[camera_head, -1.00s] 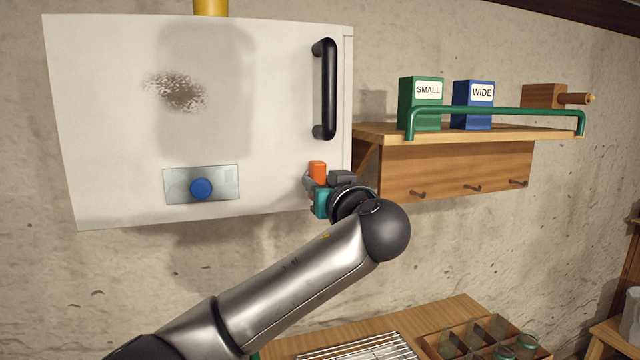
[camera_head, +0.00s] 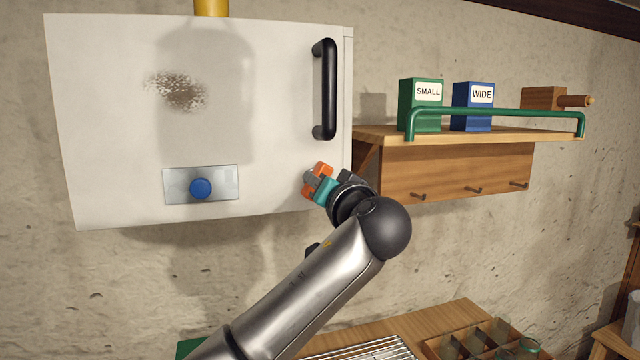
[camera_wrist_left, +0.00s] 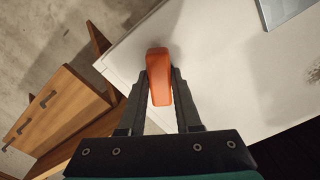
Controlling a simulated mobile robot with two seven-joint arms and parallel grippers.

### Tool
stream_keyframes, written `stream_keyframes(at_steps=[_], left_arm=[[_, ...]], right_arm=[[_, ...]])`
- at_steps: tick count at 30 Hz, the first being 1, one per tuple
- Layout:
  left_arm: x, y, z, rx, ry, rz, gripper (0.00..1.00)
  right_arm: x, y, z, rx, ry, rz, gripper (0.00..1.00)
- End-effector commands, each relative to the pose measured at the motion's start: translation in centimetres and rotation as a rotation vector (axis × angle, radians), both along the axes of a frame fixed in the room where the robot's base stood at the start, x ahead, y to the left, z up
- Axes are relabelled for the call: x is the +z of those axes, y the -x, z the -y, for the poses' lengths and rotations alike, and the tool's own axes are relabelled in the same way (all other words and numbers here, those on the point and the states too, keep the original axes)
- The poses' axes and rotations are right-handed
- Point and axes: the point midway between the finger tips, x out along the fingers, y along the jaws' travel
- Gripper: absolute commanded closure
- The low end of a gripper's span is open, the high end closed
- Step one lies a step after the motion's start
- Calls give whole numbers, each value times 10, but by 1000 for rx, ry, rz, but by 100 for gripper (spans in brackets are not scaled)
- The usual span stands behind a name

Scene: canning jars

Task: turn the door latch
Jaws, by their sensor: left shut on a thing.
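The door latch (camera_head: 323,169) is an orange lever at the lower right corner of the white cabinet door (camera_head: 120,130). In the head view it is tilted, with orange showing above and below the fingers. My left gripper (camera_head: 314,184) is shut on the latch, its teal body to the lower right. In the left wrist view the orange latch (camera_wrist_left: 158,85) sits between the two dark fingers, against the white door. The fingers and wrist hide part of the latch in the head view. My right gripper is not in view.
A black handle (camera_head: 326,90) stands above the latch on the door. A blue button on a metal plate (camera_head: 228,183) is to the left. Right of the cabinet is a wooden shelf (camera_head: 450,165) with green and blue boxes. A wooden table (camera_head: 440,317) with a rack is below.

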Motion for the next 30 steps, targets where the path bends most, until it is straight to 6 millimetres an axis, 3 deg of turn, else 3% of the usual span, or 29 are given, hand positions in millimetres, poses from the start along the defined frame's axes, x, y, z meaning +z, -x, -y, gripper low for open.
stream_keyframes(at_steps=[30], left_arm=[[1, 0, 0, -1, -850, -278, 100]], right_arm=[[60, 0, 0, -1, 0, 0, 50]])
